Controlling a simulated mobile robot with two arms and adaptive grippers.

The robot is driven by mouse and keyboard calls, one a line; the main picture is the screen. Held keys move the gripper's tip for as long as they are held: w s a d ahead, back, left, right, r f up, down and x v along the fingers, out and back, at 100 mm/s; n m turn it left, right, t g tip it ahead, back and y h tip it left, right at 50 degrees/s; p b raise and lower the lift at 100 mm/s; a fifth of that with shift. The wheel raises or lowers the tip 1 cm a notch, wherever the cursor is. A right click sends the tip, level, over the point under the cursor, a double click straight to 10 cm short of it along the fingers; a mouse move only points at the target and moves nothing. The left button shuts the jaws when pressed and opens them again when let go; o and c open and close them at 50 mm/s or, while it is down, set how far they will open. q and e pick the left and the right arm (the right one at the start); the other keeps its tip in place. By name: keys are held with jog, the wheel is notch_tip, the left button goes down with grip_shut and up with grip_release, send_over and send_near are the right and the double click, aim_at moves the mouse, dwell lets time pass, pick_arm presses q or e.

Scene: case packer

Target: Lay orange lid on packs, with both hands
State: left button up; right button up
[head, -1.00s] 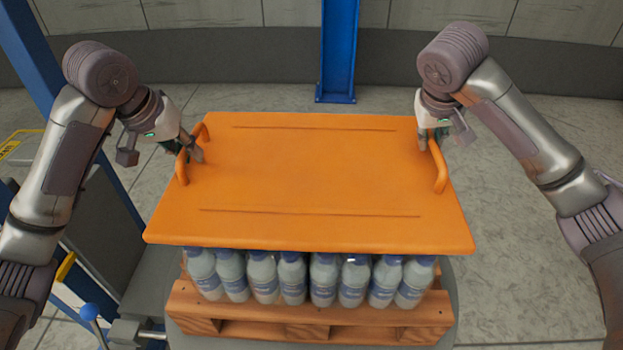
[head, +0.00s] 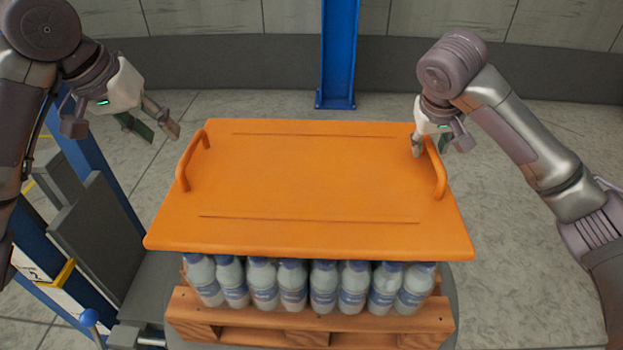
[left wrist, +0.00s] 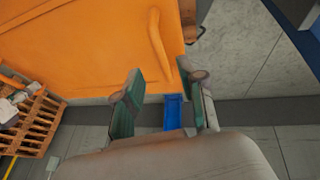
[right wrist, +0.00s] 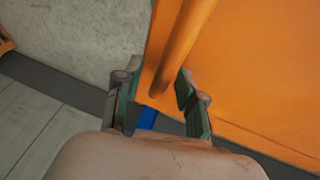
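The orange lid (head: 310,180) lies flat on top of the packs of bottles (head: 310,285), with one handle at each side. The packs stand on a wooden pallet (head: 300,325); only their front row shows below the lid. My left gripper (head: 160,132) is open and empty, up and to the left of the left handle (head: 190,160), clear of it. The left wrist view also shows that handle (left wrist: 158,45) beyond the spread fingers. My right gripper (head: 431,147) is at the right handle (head: 437,170). In the right wrist view its fingers are apart on either side of the handle (right wrist: 180,50).
A blue post (head: 338,55) stands behind the lid. At the left are a blue frame (head: 100,180), grey panels (head: 100,240) and a blue ball knob (head: 89,316). The floor right of the pallet is clear.

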jog(key=shift+r, duration=0.15)
pick_arm(q)
jog(key=v, duration=0.2)
jog(key=shift+s+r, duration=0.15)
jog(key=shift+r, duration=0.1)
pick_arm(e)
jog(key=v, duration=1.1)
jog(key=shift+s+a+r, duration=0.2)
jog(key=shift+r, duration=0.1)
pick_arm(q)
jog(key=shift+r, duration=0.1)
pick_arm(e)
jog(key=shift+r, duration=0.1)
